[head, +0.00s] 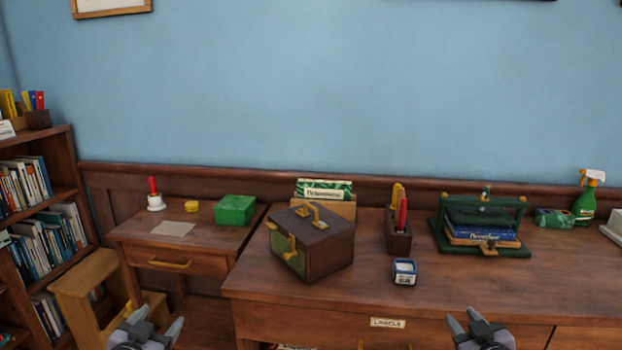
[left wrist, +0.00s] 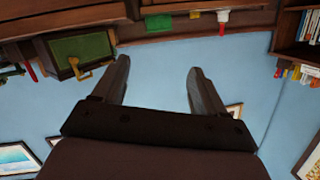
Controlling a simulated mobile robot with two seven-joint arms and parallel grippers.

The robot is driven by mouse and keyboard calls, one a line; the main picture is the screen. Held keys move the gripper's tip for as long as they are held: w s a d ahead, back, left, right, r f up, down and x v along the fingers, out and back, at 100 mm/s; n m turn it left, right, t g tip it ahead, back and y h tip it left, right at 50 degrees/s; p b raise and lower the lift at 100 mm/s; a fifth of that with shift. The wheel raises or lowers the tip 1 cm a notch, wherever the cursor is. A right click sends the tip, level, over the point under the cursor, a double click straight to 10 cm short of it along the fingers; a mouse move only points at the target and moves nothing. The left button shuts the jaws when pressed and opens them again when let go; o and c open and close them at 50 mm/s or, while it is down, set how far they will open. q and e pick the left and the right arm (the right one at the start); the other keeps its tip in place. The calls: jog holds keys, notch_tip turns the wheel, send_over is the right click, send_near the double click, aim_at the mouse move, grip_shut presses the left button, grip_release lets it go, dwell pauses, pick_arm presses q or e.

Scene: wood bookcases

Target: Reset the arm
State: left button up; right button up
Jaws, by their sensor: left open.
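My left gripper (head: 158,325) is at the bottom left of the head view, in front of the small side table (head: 200,262). Its two fingers are apart with nothing between them. In the left wrist view my left gripper (left wrist: 158,72) also shows spread, empty fingers, and the room appears upside down there. My right gripper (head: 465,322) is at the bottom of the head view, right of centre, in front of the long desk (head: 300,300). Its fingers are apart and I see nothing held. Both grippers are clear of the furniture tops.
A brown box with a brass handle (head: 327,244) stands on the desk's left part. A green box (head: 236,209) is on the side table. A green press with books (head: 483,225) stands at right. A bookcase (head: 62,150) and wooden step stool (head: 85,275) are at left.

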pick_arm(q)
jog(key=s+d+f+g, duration=0.1)
jog(key=s+d+f, duration=0.2)
jog(key=s, duration=0.7)
jog(key=s+d+f+g+h, duration=0.1)
jog(key=s+d+f+g, duration=0.1)
jog(key=s+d+f, duration=0.2)
jog(key=s+d+f+n+g+h, duration=0.1)
jog(key=s+d+f, duration=0.3)
jog(key=s+f, duration=0.5)
jog(key=s+g, duration=0.1)
jog(key=s, duration=0.6)
pick_arm(e)
jog(key=s+a+f+g, duration=0.1)
jog(key=s+a+f, duration=0.2)
jog(key=s, duration=0.7)
jog(key=s+a+f+g+y, duration=0.1)
jog(key=s+a+f+g, duration=0.1)
jog(key=s+a+f, duration=0.2)
jog(key=s+a+f+m+g+y, duration=0.1)
jog(key=s+a+f, duration=0.3)
jog(key=s+f, duration=0.5)
jog(key=s+g, duration=0.1)
jog(key=s, duration=0.6)
jog(key=shift+d, duration=0.1)
